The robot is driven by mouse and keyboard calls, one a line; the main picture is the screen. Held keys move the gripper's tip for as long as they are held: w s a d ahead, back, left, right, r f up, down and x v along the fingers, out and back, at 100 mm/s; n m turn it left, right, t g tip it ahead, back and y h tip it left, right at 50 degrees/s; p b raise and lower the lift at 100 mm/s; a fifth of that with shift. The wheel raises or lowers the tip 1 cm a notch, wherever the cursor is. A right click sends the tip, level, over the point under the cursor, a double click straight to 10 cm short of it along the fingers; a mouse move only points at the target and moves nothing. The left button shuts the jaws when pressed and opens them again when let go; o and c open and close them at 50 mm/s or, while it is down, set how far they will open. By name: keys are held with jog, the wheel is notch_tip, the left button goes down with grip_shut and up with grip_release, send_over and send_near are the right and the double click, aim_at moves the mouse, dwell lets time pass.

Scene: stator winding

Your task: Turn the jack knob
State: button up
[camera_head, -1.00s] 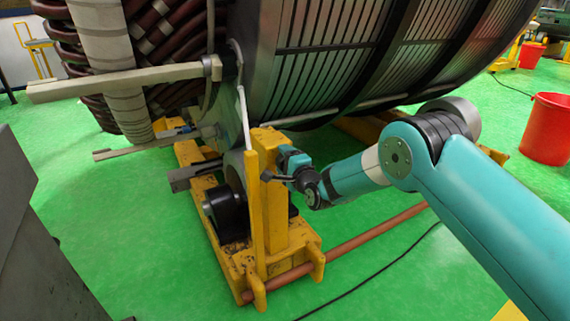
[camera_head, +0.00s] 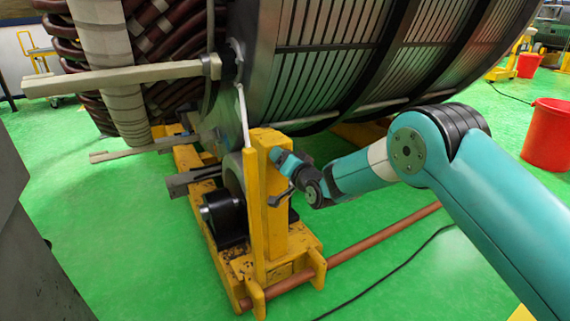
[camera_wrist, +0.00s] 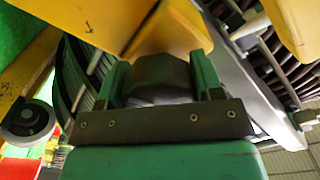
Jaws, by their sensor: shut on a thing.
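The jack knob (camera_wrist: 160,75) is a dark grey block under a yellow part in the wrist view. The two green fingers of my gripper (camera_wrist: 159,84) stand on either side of it and are shut on it. In the head view my gripper (camera_head: 280,157) is at the upper right side of the yellow jack stand (camera_head: 272,215). The knob itself is hidden there behind the gripper and the stand.
The large ribbed stator (camera_head: 320,65) rests above the stand. A black roller (camera_head: 224,215) sits at the stand's left. A brown pipe (camera_head: 370,243) runs along the floor. A red bucket (camera_head: 548,135) stands far right. Green floor is open around the stand.

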jog(key=n+b, duration=0.2)
jog(key=n, duration=0.2)
jog(key=shift+f+n, duration=0.15)
jog(key=shift+n, duration=0.15)
jog(key=n+b, duration=0.2)
jog(key=n, duration=0.2)
jog(key=shift+n, duration=0.3)
jog(key=n+b, duration=0.2)
jog(key=n, duration=0.1)
jog(key=shift+f+n, duration=0.1)
jog(key=shift+n, duration=0.2)
jog(key=n+b, duration=0.2)
jog(key=n, duration=0.2)
jog(key=n+b, duration=0.3)
jog(key=n, duration=0.2)
jog(key=n+b, duration=0.1)
jog(key=n, duration=0.2)
jog(key=shift+d+n+b, duration=0.1)
jog(key=shift+n+b, duration=0.2)
jog(key=shift+b, duration=0.05)
jog(key=n+b, duration=0.2)
jog(key=n, duration=0.2)
jog(key=shift+w+n, duration=0.1)
jog(key=shift+n, duration=0.2)
jog(key=shift+n+b, duration=0.8)
jog(key=shift+n, duration=1.1)
jog(key=shift+r, duration=0.2)
